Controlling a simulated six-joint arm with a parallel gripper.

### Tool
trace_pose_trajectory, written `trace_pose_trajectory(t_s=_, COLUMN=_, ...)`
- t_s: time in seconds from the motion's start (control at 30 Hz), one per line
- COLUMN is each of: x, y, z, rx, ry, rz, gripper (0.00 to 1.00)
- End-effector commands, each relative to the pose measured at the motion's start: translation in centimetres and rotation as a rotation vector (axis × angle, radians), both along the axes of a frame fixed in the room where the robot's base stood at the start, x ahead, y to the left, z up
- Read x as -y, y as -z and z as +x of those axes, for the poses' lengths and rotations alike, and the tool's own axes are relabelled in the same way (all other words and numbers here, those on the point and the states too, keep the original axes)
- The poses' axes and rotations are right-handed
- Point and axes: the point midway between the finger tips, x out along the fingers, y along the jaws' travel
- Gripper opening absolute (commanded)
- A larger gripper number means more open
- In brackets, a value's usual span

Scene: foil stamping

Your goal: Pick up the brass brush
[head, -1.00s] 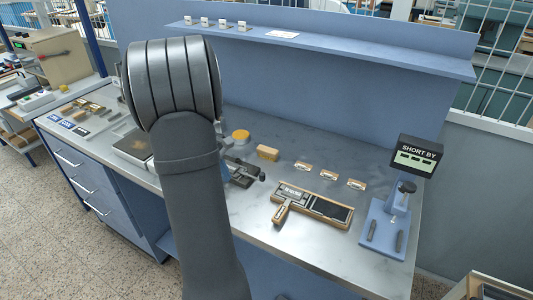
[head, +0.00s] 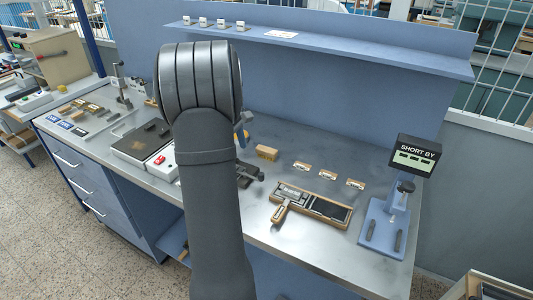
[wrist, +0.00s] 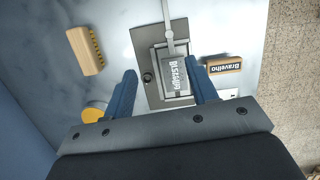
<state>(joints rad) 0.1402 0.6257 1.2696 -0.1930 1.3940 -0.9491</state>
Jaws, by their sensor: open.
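The brass brush (wrist: 86,51), a wooden block with a bristled side, lies at the upper left of the wrist view. In the head view what looks like the same brush (head: 267,154) lies on the bench just right of my arm. My gripper (wrist: 161,90) is open and empty, its two blue fingers apart. The brush is beyond and to the left of the left finger, not between the fingers. In the head view my arm hides most of the gripper; a blue finger shows at its right edge.
A clamped type block (wrist: 174,71) shows between the fingers. A wooden block marked Bravelho (wrist: 224,63) is near the right finger, a yellow round thing (wrist: 94,112) near the left. A wooden tray (head: 325,208) and the display stand (head: 383,225) are farther right.

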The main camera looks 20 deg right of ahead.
Motion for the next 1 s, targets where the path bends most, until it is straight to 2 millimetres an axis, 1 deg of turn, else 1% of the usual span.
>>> trace_pose_trajectory(t_s=0.03, x=2.2, y=-1.4, z=1.5, rx=0.030, ry=0.028, rz=0.028, gripper=0.53)
trace_pose_trajectory(t_s=0.1, x=4.7, y=-3.2, z=3.1, rx=0.066, ry=0.048, rz=0.068, gripper=0.53)
trace_pose_trajectory(t_s=0.2, x=7.8, y=-5.6, z=4.7, rx=0.112, ry=0.065, rz=0.114, gripper=0.53)
trace_pose_trajectory(t_s=0.3, x=10.1, y=-7.3, z=5.5, rx=0.150, ry=0.072, rz=0.142, gripper=0.53)
trace_pose_trajectory(t_s=0.37, x=10.9, y=-7.9, z=5.8, rx=0.164, ry=0.073, rz=0.154, gripper=0.53)
trace_pose_trajectory(t_s=0.43, x=11.4, y=-8.1, z=5.9, rx=0.171, ry=0.072, rz=0.161, gripper=0.53)
trace_pose_trajectory(t_s=0.47, x=11.5, y=-8.0, z=6.0, rx=0.173, ry=0.072, rz=0.162, gripper=0.53)
trace_pose_trajectory(t_s=0.57, x=11.5, y=-6.7, z=6.0, rx=0.172, ry=0.072, rz=0.165, gripper=0.53)
trace_pose_trajectory(t_s=0.8, x=11.4, y=-1.4, z=5.9, rx=0.170, ry=0.072, rz=0.165, gripper=0.53)
trace_pose_trajectory(t_s=0.9, x=11.4, y=0.7, z=6.0, rx=0.171, ry=0.072, rz=0.164, gripper=0.53)
trace_pose_trajectory(t_s=1.0, x=11.4, y=2.3, z=6.0, rx=0.172, ry=0.071, rz=0.163, gripper=0.53)
